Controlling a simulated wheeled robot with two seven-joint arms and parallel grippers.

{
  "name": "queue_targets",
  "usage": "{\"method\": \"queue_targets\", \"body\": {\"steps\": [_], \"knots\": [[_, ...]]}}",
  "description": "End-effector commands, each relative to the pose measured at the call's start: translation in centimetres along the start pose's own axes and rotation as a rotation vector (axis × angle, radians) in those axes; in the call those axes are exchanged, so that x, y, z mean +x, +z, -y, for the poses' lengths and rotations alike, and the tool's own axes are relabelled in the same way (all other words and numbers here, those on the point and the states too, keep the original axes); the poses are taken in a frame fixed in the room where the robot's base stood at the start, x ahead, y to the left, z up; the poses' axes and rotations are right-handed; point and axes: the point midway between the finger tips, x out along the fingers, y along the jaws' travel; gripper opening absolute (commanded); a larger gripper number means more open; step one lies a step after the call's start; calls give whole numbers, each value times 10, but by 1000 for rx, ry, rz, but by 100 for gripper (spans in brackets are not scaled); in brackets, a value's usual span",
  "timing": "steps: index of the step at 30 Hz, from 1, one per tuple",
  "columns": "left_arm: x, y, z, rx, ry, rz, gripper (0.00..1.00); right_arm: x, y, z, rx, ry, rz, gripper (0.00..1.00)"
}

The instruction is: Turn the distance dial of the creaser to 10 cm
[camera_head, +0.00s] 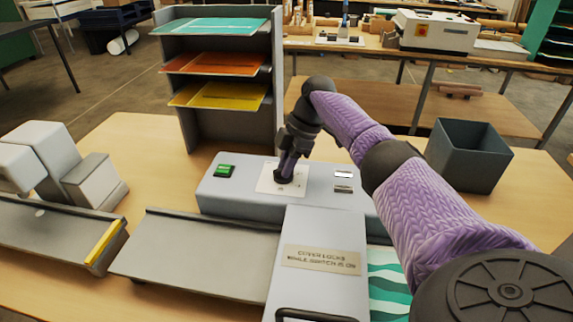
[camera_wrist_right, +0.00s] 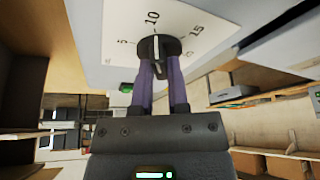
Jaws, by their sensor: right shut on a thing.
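The creaser (camera_head: 235,192) is a grey machine on the wooden table, with a white scale plate (camera_head: 268,187) on its top. In the right wrist view the plate (camera_wrist_right: 115,25) shows the marks 5, 10 and 15 around a black round dial (camera_wrist_right: 157,46). The dial's white line lies close to the direction of the 10; the exact alignment is hard to tell. My right gripper (camera_head: 284,180) reaches down to the plate and hides the dial in the head view. Its purple fingers (camera_wrist_right: 160,85) are shut on the dial. My left gripper is not in view.
A green switch (camera_head: 224,171) sits left of the plate. A cover with a sign (camera_head: 321,258) is in front. A paper rack (camera_head: 230,110) stands close behind, a dark bin (camera_head: 468,155) at right, and a white-grey device (camera_head: 60,165) at left.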

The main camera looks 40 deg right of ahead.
Motion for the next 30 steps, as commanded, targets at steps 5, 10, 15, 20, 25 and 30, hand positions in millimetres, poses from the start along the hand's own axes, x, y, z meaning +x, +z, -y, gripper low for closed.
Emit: {"method": "queue_targets", "body": {"steps": [5, 10, 15, 20, 25, 30], "knots": [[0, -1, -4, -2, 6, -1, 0, 0, 0, 0, 1, 0, 2, 0], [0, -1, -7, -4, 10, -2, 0, 0, 0, 0, 1, 0, 2, 46], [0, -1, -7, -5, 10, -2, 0, 0, 0, 0, 1, 1, 1, 54], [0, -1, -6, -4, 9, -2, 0, -2, 0, 0, 1, 1, 1, 54], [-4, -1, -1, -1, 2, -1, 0, -38, -1, -1, 1, 6, -1, 54], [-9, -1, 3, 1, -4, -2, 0, -80, -1, -1, 2, 5, -2, 54]]}}
